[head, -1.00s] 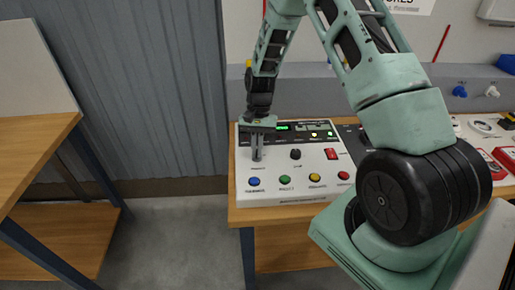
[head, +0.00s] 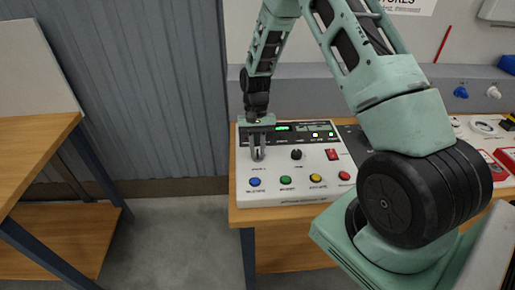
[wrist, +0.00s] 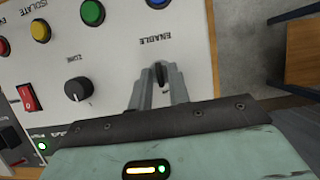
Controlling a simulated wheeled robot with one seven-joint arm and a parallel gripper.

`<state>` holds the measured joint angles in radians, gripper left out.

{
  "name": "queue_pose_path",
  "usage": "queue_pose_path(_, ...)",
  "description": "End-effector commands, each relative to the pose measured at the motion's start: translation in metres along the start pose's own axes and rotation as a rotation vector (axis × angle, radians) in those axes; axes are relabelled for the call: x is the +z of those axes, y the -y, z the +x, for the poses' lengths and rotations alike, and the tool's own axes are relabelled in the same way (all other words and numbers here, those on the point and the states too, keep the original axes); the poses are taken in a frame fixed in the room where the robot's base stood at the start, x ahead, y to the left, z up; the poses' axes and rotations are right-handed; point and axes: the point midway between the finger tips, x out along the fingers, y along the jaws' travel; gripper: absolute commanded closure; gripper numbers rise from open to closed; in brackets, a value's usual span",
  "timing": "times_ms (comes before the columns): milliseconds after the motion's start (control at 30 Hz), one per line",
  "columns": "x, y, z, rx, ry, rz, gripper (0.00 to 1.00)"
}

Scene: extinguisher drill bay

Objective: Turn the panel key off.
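The white control panel (head: 323,187) lies on a wooden bench. Its dark key (wrist: 161,74) stands by the ENABLE label at the panel's upper left, seen between my fingertips in the wrist view. My gripper (head: 258,154) points down over the key. It also shows in the wrist view (wrist: 158,82), with its two fingers a small gap apart, one on each side of the key. The gripper looks open around the key; finger contact is hard to make out. The fingers hide the key in the head view.
A black ZONE knob (head: 296,154) and a red rocker switch (head: 332,154) are beside the key. Blue (head: 254,182), green (head: 285,181), yellow (head: 316,178) and red (head: 344,176) buttons line the front. A wooden table (head: 30,165) stands left, across clear floor.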

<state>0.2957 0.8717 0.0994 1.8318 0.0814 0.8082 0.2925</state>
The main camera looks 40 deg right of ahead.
Motion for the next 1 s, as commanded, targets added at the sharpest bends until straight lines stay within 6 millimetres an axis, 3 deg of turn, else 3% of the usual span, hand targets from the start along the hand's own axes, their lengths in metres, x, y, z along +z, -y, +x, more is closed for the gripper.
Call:
queue_pose_path(300,0.000,0.000,0.000,0.000,0.002,0.001,0.73)
queue_pose_path(467,-0.001,0.000,-0.011,-0.001,-0.001,0.002,0.73)
queue_pose_path(1000,-0.002,0.000,-0.130,-0.002,-0.004,0.001,0.73)
